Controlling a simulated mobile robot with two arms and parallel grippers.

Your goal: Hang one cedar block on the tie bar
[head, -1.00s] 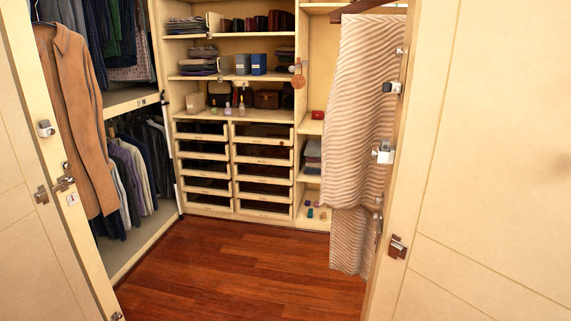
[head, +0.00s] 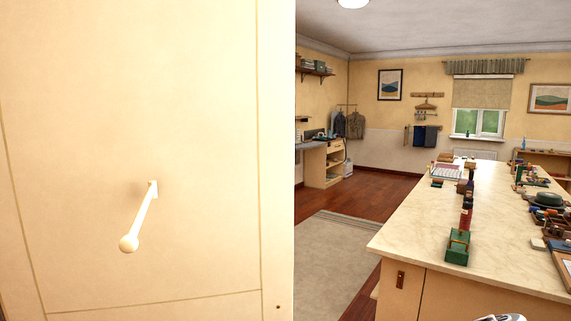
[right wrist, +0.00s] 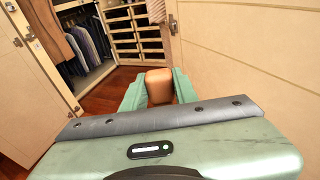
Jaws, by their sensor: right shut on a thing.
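My right gripper (right wrist: 158,92) is shut on a reddish-brown, smooth block (right wrist: 158,80), which looks like the cedar block. The block shows between the two green fingers in the right wrist view; its lower part is hidden by the gripper. I cannot identify the tie bar for certain in these frames. A pale rod with a round knob (head: 139,215) sticks out from a cream panel (head: 90,100) in the head view, apart from my grippers. My left gripper is not in view.
In the head view, a long pale island counter (head: 420,235) with several objects stands at the right. A grey rug (head: 345,260) lies beside it. In the right wrist view, the open wardrobe with hanging clothes (right wrist: 88,45) and drawers is ahead, left of a cream door (right wrist: 250,50).

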